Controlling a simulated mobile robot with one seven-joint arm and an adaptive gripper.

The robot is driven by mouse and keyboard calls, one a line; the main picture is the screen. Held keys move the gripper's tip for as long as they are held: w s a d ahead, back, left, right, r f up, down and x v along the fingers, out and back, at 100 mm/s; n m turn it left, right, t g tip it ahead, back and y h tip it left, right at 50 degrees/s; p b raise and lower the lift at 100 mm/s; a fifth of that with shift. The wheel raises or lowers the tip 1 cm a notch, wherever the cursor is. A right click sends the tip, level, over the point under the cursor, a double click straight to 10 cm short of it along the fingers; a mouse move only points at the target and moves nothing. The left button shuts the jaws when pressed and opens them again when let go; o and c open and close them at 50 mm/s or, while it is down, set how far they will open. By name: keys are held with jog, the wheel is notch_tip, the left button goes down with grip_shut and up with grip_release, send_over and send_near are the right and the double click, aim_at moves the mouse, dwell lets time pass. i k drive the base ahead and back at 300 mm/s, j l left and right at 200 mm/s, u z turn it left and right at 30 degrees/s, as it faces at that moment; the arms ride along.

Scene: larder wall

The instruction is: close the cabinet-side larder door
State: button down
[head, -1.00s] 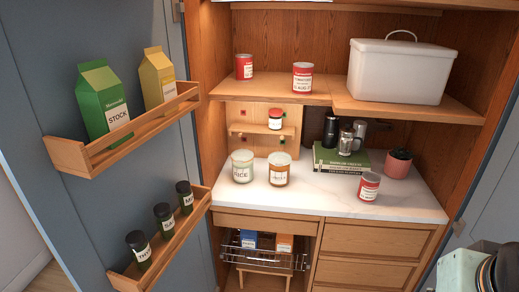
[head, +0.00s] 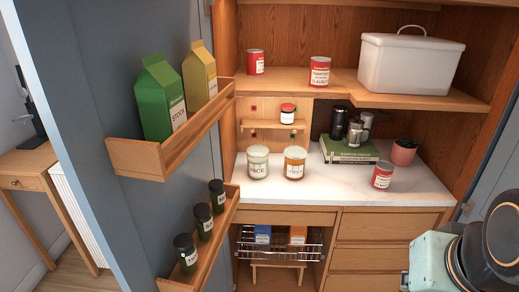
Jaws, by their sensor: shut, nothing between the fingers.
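The left larder door (head: 95,120) is blue-grey and stands open, its inner face toward the larder. It carries an upper wooden rack (head: 140,158) with a green carton (head: 160,98) and a yellow carton (head: 200,76), and a lower rack (head: 213,240) with dark-lidded jars (head: 203,221). At the right edge, another blue-grey panel (head: 501,175) shows partly; it looks like the other door, standing open. I cannot tell which door is the cabinet-side one. Part of my arm fills the lower right corner, and my gripper is out of view.
The larder holds a shelf with red cans (head: 320,72) and a white bin (head: 412,70). Its marble counter (head: 330,192) bears jars, books and a plant pot (head: 403,152). A wooden side table (head: 25,180) stands behind the left door. A wire basket (head: 279,249) sits below the counter.

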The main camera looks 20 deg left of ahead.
aim_at(81, 63)
jog(key=k+j, duration=0.1)
jog(key=j, duration=0.35)
jog(key=k+j, duration=0.15)
jog(key=j, duration=0.3)
jog(key=k+j, duration=0.1)
jog(key=j, duration=0.35)
jog(key=k+j, duration=0.1)
jog(key=j, duration=0.35)
jog(key=k+j, duration=0.15)
jog(key=j, duration=0.3)
jog(key=j+z, duration=0.35)
